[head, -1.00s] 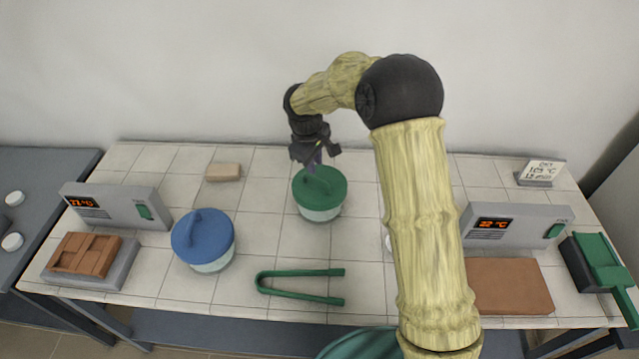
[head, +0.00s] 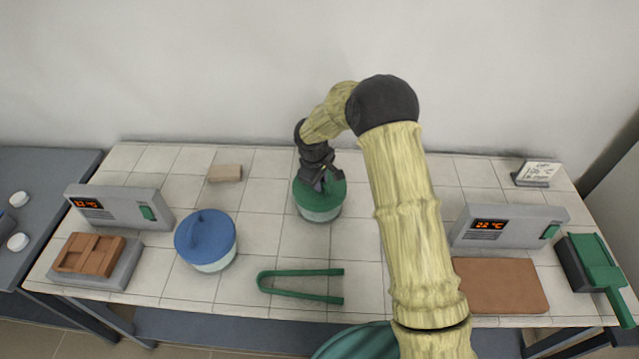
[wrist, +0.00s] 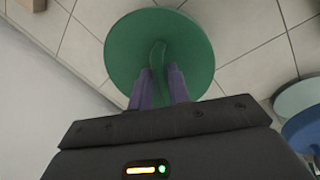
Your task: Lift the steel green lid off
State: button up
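The steel green lid (head: 334,190) is a round disc with a ridge handle. It sits on a pale glass-like pot (head: 320,214) at the middle of the tiled table. My gripper (head: 322,181) is over the lid, coming from behind it. In the wrist view the lid (wrist: 190,50) lies under my gripper (wrist: 160,75). Its two purple fingers stand close on either side of the green handle, with little gap, and look shut on it. The exact finger contact is small in the picture. The pot under the lid is hidden in the wrist view.
A blue-lidded pot (head: 205,236) stands to the left, and green tongs (head: 300,272) lie in front. Furnace controllers (head: 118,207) (head: 510,226) stand at both sides. A tan block (head: 225,173) lies at the back; a brown slab (head: 500,286) is at right.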

jog(key=shift+f, duration=0.5)
grip_shut()
jog(key=shift+r, duration=0.1)
notch_tip(320, 180, up, 10)
jog(key=shift+f+b, duration=0.1)
jog(key=shift+b, duration=0.85)
jog(key=shift+r+p, duration=1.75)
jog(key=shift+r, duration=0.3)
